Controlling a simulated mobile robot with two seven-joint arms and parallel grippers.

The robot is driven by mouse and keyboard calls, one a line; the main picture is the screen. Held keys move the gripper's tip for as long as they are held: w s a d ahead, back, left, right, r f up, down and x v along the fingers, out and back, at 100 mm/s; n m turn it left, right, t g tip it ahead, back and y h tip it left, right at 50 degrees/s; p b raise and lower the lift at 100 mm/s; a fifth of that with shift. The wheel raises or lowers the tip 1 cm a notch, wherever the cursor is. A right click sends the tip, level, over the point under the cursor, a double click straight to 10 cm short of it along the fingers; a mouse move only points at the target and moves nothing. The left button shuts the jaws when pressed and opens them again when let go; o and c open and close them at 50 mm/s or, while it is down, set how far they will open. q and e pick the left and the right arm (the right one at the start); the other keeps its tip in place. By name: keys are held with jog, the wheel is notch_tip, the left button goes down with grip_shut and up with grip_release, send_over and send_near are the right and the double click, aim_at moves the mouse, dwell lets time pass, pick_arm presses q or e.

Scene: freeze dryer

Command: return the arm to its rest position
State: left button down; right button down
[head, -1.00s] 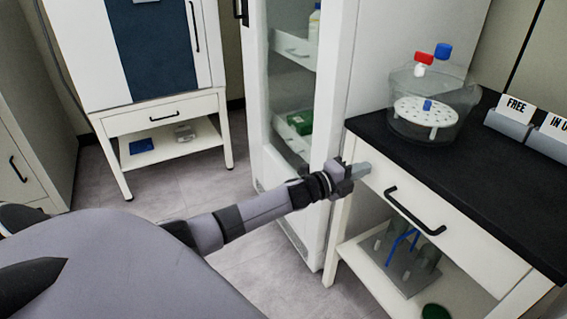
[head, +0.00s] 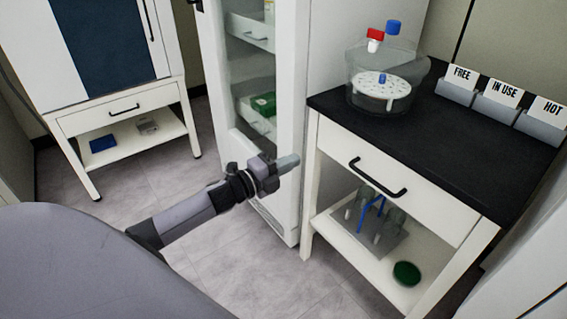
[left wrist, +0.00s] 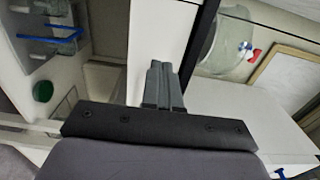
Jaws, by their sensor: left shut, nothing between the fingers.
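My left gripper (head: 286,163) reaches in from the left in the head view, in front of the glass-door cabinet. It is shut and empty, in the air to the left of the black-topped bench. In the left wrist view its two grey fingers (left wrist: 161,85) are together with nothing between them. My right gripper is in neither view.
The black-topped bench (head: 440,140) stands on the right with a clear freeze-dryer vessel (head: 362,105) and label holders on top. Its lower shelf bears a grey rack (head: 372,238) and a green disc (head: 407,273). A glass-door cabinet (head: 293,195) stands behind my gripper. Floor to its left is clear.

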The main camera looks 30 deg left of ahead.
pick_arm(q)
jog(key=s+d+f+n+g+y, duration=0.1)
jog(key=s+d+f+n+g, duration=0.1)
jog(key=s+d+f+n, duration=0.45)
jog(key=s+d+f+n+g+y, duration=0.1)
jog(key=s+d+f+n+g, duration=0.2)
jog(key=s+n, duration=0.6)
jog(key=s+d+f+n+g+y, duration=0.2)
jog(key=s+d+f+n, duration=0.25)
jog(key=s, duration=0.65)
notch_tip(320, 180, up, 14)
jog(key=a+p, duration=0.2)
jog(key=p, duration=1.5)
jog(key=shift+s, duration=0.3)
